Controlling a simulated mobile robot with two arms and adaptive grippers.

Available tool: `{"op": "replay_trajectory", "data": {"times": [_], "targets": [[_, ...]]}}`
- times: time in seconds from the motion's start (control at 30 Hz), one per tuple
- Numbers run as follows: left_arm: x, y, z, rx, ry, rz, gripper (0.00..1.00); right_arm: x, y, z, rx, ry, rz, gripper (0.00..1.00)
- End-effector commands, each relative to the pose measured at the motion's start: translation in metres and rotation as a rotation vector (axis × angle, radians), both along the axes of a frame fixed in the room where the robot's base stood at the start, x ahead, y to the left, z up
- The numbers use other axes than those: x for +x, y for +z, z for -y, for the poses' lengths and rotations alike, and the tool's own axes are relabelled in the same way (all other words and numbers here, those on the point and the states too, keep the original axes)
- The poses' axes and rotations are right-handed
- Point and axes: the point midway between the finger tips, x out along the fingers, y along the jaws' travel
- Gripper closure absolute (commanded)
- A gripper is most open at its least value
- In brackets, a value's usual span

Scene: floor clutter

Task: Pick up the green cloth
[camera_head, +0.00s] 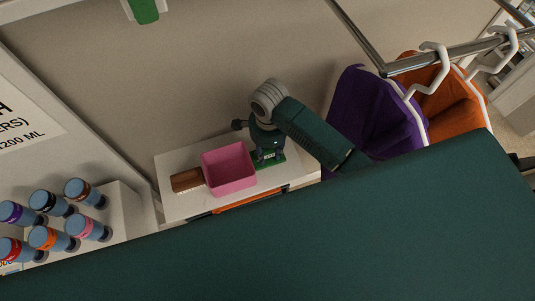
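A flat green cloth (271,162) lies on the white table, just right of the pink bin. My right gripper (269,157) points down over the cloth, very close to it. Its fingers look spread apart, with green showing between and around them. I cannot tell whether the fingertips touch the cloth. The gripper and wrist hide part of the cloth. My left gripper is not in view.
A pink open bin (230,168) stands beside my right gripper, with a brown block-like item (187,180) left of it. Several blue bottles (84,192) stand at lower left. Purple (370,112) and orange (432,88) garments hang at right.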

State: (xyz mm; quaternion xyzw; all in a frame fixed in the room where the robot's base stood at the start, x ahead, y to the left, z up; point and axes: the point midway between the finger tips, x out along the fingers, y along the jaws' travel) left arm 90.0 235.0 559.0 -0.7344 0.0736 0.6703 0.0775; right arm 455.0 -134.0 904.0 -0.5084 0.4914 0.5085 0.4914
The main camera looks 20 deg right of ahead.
Motion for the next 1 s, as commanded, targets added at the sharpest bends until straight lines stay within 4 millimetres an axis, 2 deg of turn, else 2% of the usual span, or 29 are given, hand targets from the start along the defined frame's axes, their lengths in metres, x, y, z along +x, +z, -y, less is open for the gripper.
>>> {"op": "replay_trajectory", "data": {"times": [0.03, 0.1, 0.57, 0.67, 1.0], "targets": [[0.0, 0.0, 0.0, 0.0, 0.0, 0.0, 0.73, 0.0, 0.0, 0.0, 0.0, 0.0, 0.0, 0.81], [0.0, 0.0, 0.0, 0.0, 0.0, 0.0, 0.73, 0.0, 0.0, 0.0, 0.0, 0.0, 0.0, 0.91], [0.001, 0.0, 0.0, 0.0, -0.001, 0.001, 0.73, -0.003, 0.007, 0.002, 0.001, 0.0, 0.0, 0.91], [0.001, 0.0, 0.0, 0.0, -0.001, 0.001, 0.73, -0.002, 0.017, 0.002, 0.001, 0.0, 0.002, 0.91], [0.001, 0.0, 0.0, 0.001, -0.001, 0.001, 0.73, -0.006, 0.073, 0.005, 0.001, 0.0, 0.0, 0.92]]}}
